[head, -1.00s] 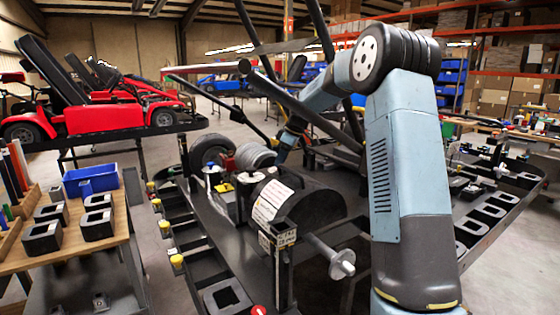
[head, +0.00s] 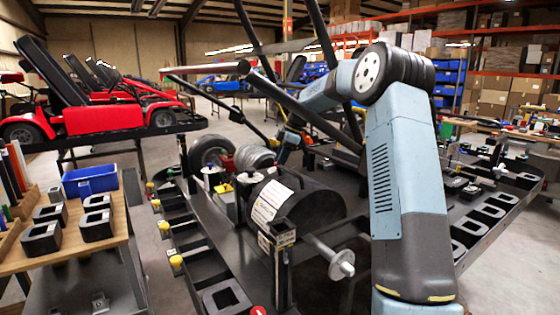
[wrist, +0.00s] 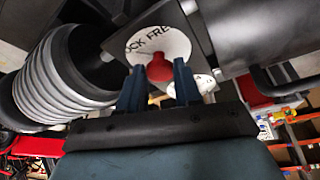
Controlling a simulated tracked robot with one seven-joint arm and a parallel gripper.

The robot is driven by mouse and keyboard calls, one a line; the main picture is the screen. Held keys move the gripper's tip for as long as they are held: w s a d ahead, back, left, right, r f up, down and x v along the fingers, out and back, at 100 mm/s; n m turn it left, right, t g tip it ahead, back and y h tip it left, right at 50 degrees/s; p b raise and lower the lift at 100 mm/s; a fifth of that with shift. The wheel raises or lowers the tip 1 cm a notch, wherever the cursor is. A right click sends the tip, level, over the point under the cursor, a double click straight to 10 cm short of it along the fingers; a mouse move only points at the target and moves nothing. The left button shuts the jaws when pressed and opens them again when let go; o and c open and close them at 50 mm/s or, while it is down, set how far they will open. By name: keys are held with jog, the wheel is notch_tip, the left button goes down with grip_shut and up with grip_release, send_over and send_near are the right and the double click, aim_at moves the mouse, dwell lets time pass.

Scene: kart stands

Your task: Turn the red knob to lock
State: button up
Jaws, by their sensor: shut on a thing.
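In the wrist view the red knob (wrist: 159,68) sits at the lower edge of a round white dial plate (wrist: 176,42) with black lettering, of which "OCK FRE" is readable. My gripper (wrist: 159,84) has its two blue fingers on either side of the knob and is shut on it. The fingers hide the knob's sides, and I cannot tell exactly where it points. In the head view my arm reaches down behind the ribbed grey cylinder (head: 255,158); my fingertips and the knob cannot be made out there.
The ribbed cylinder (wrist: 62,80) is close left of my fingers in the wrist view. A dark drum (head: 318,205) with a white label and a metal shaft stands in front on the kart stand. Slanting dark kart bars (head: 298,105) pass near my arm.

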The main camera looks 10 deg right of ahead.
jog(key=shift+a, duration=0.1)
jog(key=o, duration=1)
jog(key=shift+o, duration=0.2)
jog(key=v, duration=0.7)
jog(key=shift+r, duration=0.2)
